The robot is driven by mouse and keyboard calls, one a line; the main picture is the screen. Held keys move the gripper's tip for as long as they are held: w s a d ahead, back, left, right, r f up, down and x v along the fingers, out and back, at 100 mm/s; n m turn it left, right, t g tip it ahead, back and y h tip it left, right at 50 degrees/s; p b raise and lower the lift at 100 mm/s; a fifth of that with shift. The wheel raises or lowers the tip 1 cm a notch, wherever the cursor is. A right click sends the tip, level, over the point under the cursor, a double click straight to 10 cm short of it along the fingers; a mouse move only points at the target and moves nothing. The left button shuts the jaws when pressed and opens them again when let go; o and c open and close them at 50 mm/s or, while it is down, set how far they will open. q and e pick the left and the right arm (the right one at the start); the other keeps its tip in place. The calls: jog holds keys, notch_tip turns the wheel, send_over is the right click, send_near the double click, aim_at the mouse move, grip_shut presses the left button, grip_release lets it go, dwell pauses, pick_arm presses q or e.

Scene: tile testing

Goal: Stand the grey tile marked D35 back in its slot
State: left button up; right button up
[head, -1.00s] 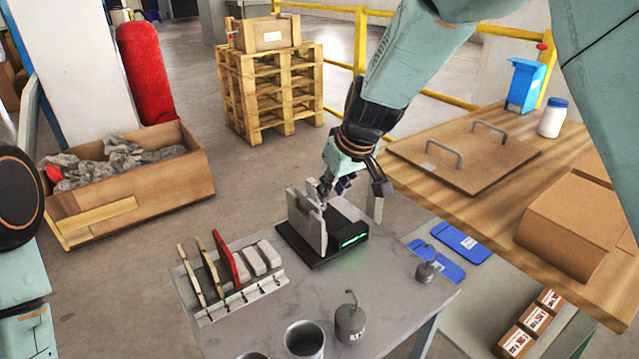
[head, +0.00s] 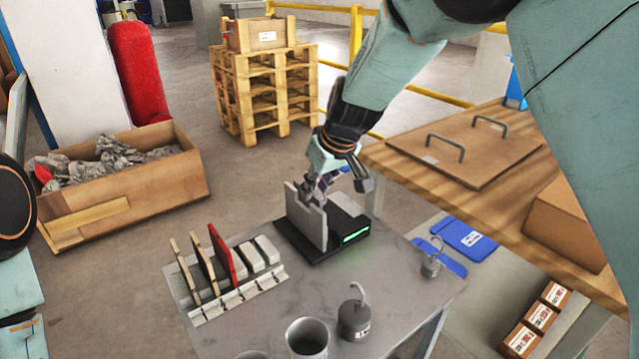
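A grey tile (head: 304,222) stands upright in the black tester (head: 310,255), which shows a green light strip on its front. Its marking cannot be read from here. My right gripper (head: 322,192) is at the tile's upper right edge, pointing down. Its fingers overlap the tile there, and I cannot tell whether they are closed on it. A light grey slotted rack (head: 240,300) stands to the left on the grey table, holding two tan tiles (head: 203,262) and a red tile (head: 222,256) upright. Low grey blocks (head: 258,254) are at its right. My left gripper is out of view; only part of that arm shows at the left edge.
Hooked grey weights (head: 355,318) (head: 431,262) and a grey cup (head: 307,340) stand on the grey table (head: 395,285). A wooden bench (head: 400,160) with a handled board is at the right.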

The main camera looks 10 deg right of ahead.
jog(key=x, duration=0.3)
jog(key=shift+w+a+r+b, duration=0.1)
jog(key=shift+a+b, duration=0.1)
jog(key=shift+b, duration=0.1)
jog(key=shift+w+f, duration=0.15)
jog(key=shift+f, duration=0.4)
jog(key=shift+b+x, duration=0.4)
jog(key=shift+x, duration=0.65)
jog(key=shift+w, duration=0.1)
jog(key=shift+c, duration=0.4)
jog(key=shift+a+r, duration=0.1)
grip_shut()
